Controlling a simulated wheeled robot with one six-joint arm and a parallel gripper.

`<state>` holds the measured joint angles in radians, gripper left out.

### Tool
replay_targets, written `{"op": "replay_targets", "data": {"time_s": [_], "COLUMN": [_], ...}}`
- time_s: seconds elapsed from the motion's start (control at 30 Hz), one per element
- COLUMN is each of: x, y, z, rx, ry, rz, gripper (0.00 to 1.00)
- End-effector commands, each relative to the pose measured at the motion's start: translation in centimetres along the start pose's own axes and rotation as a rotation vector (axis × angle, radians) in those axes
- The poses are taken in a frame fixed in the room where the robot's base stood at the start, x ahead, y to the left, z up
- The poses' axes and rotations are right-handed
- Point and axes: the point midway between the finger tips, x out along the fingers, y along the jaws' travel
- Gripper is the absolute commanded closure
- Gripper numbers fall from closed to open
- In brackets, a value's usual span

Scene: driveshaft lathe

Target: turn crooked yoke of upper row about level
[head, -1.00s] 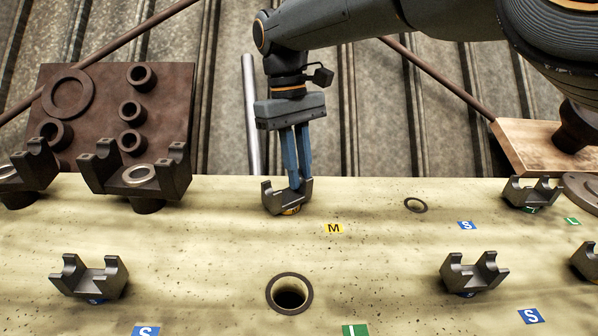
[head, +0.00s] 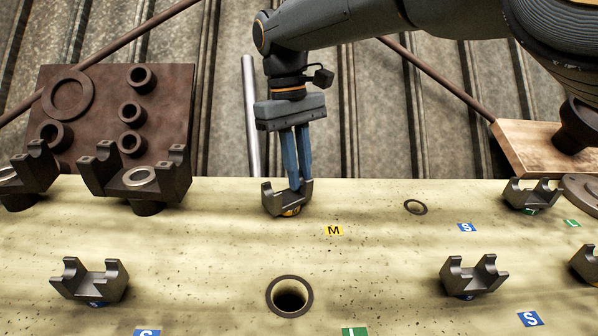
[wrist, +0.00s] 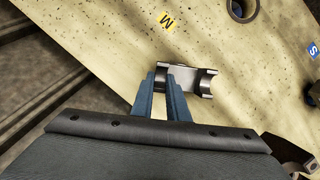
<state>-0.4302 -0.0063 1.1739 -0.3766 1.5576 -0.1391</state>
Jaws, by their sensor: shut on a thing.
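The yoke of the upper row (head: 271,199) is a dark grey U-shaped piece on a yellow-marked seat, just left of the yellow M label (head: 334,230). It looks turned slightly askew in the head view. My gripper (head: 298,187) points down into it, its blue fingers shut on the yoke. The wrist view shows the yoke (wrist: 206,82) at the tips of my gripper (wrist: 163,82), with its right end sticking out past the fingers. The fingers hide part of the yoke, so their exact grip is hard to see.
Another upper yoke (head: 531,193) stands at right. Lower yokes stand at left (head: 90,279) and right (head: 473,274), with an open ringed hole (head: 289,295) between them. Large dark yokes (head: 140,178) stand at left.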

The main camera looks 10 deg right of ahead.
Motion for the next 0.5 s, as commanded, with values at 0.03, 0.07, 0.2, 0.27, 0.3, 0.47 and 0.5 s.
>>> {"op": "replay_targets", "data": {"time_s": [0.03,0.07,0.2,0.27,0.3,0.47,0.5], "x": [-0.15,-0.15,-0.22,-0.25,-0.27,-0.33,-0.33], "y": [0.06,0.07,0.16,0.21,0.17,0.01,-0.04], "z": [-0.01,0.0,0.0,0.0,-0.02,-0.18,-0.2], "rx": [0.004,0.01,0.111,0.191,0.246,0.434,0.464], "ry": [0.002,0.002,0.002,0.002,0.003,0.01,0.01], "rz": [0.0,-0.002,-0.032,-0.056,-0.074,-0.133,-0.143], "gripper": [1.0,1.0,1.0,1.0,1.0,1.0,1.0]}}
